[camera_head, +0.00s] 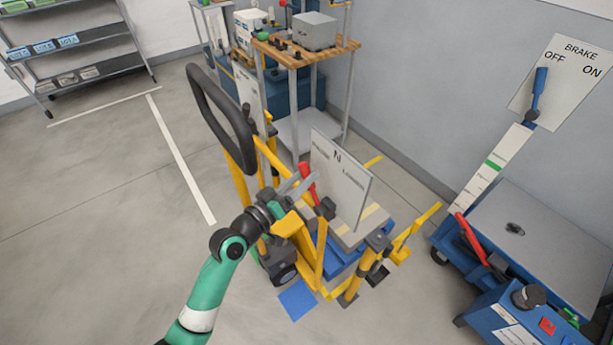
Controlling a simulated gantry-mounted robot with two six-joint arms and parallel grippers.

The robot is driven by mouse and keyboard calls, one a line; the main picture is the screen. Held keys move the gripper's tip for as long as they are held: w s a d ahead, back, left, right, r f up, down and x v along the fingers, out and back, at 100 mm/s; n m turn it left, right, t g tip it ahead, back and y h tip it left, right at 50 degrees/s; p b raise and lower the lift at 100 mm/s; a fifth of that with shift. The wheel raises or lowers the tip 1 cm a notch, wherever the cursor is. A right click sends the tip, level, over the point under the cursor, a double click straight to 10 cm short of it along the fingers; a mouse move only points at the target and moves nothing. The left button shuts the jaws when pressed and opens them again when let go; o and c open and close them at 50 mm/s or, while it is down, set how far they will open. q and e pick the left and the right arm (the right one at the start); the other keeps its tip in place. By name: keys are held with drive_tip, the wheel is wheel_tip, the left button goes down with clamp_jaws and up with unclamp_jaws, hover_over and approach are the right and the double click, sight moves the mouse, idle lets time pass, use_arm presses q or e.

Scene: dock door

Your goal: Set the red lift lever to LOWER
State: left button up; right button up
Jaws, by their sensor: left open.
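The red lift lever (308,184) stands on the yellow pallet truck, leaning to the upper left from a dark pivot at its foot. Behind it is a white label plate (346,190) with N at the top and a small word on each side, too small to read surely. The lever's top is left of the N. My left gripper (295,184) is open, with its grey fingers close beside the lever on its left. I cannot tell whether they touch it. My right gripper is not in view.
The truck's black loop handle (221,112) rises to the left of the lever. A wooden-topped stand (306,53) is behind. At right are a blue cart (545,235) with another red handle and a BRAKE plate (575,80). Floor at left is clear.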

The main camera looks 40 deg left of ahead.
use_arm(q)
drive_tip(key=shift+w, duration=1)
clamp_jaws()
idle(0.7)
